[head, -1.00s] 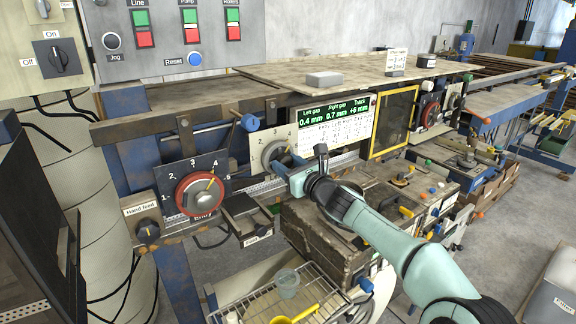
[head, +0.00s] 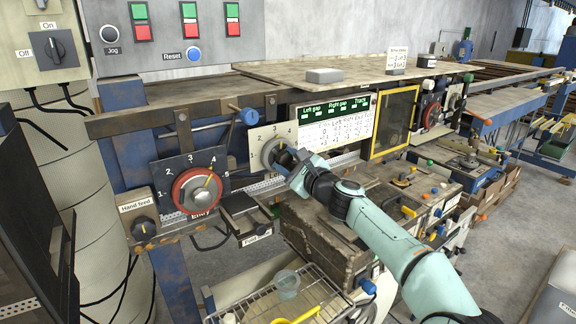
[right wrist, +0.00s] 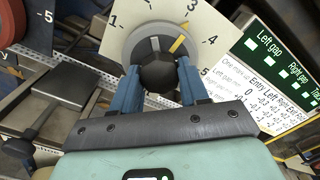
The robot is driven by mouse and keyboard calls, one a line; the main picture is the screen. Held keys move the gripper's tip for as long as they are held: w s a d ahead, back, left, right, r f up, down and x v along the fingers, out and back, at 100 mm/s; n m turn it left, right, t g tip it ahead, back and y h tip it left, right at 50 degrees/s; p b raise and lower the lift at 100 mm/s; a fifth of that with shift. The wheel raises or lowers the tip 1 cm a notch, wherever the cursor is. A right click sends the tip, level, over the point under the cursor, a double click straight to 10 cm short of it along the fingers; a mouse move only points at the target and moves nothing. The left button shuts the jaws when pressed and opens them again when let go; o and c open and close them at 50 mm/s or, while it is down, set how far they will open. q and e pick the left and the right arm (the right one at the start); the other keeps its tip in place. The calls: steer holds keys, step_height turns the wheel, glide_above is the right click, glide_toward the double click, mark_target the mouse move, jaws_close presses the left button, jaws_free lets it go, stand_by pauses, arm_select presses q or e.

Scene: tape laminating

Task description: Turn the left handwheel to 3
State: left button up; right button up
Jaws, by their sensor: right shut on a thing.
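The left handwheel (head: 268,153) is a grey wheel on a cream dial plate numbered around its rim. The right wrist view shows the wheel (right wrist: 133,47) with a yellow pointer (right wrist: 180,43) at its upper right. The pointer is near the 3, toward the 4 side; its exact reading is hard to judge at this angle. My right gripper (head: 284,161) is at the wheel's front. In the right wrist view its blue fingers (right wrist: 158,86) are shut on the wheel's black hub knob (right wrist: 158,73). My left gripper is not in view.
A red handwheel (head: 197,191) marked Entry is to the left. A green gap display (head: 335,108), its digits unreadable, and a yellow-framed panel (head: 394,122) are to the right. A wire rack (head: 310,298) with a cup (head: 287,284) is below.

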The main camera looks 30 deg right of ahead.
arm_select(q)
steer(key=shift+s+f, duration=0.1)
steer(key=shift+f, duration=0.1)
arm_select(e)
steer(key=shift+n, duration=0.5)
steer(key=o, duration=1.1)
steer(key=shift+c, duration=0.2)
steer(key=shift+s+b, duration=0.3)
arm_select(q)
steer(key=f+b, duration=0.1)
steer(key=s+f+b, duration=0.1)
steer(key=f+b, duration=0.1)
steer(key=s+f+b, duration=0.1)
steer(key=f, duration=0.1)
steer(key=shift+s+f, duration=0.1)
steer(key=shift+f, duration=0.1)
arm_select(e)
steer(key=s+d, duration=0.1)
steer(key=s, duration=1.1)
steer(key=shift+s, duration=0.4)
